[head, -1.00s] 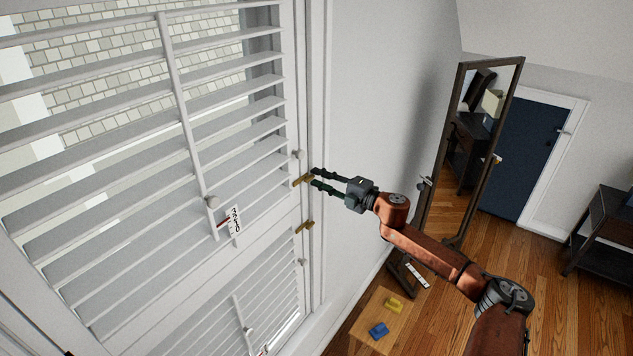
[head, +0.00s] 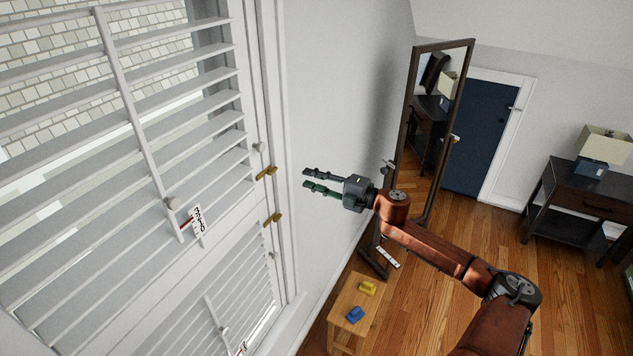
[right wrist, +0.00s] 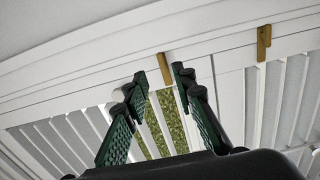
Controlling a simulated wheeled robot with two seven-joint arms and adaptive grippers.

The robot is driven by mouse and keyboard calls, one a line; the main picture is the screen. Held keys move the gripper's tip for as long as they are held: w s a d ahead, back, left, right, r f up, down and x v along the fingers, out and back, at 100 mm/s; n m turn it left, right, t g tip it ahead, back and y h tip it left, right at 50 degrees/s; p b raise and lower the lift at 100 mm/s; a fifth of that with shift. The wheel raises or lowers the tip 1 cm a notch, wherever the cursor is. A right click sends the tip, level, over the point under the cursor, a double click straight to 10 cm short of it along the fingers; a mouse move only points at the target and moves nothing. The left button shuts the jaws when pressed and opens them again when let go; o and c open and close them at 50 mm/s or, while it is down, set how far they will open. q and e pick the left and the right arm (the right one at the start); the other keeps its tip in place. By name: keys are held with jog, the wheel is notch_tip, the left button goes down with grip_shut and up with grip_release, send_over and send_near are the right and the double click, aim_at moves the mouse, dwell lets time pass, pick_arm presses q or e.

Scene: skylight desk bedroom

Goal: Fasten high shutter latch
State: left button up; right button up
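The high brass latch (head: 266,173) sits on the edge of the white louvred shutter (head: 205,128), beside the window frame. It lies roughly crosswise, reaching from the frame side towards the shutter. My right gripper (head: 306,179) is open and empty, to the right of this latch and apart from it. In the right wrist view the fingers (right wrist: 155,76) are spread, with what appears to be the high latch (right wrist: 165,68) visible in the gap beyond them. A lower brass latch (head: 272,219) lies at a similar angle below. My left gripper is out of view.
A wooden stool (head: 345,308) with a yellow block (head: 367,288) and a blue block (head: 355,314) is below. A standing mirror (head: 409,140) is right of my gripper. Open floor lies beyond.

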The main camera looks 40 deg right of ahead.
jog(key=shift+s+d, duration=0.25)
jog(key=shift+s, duration=0.45)
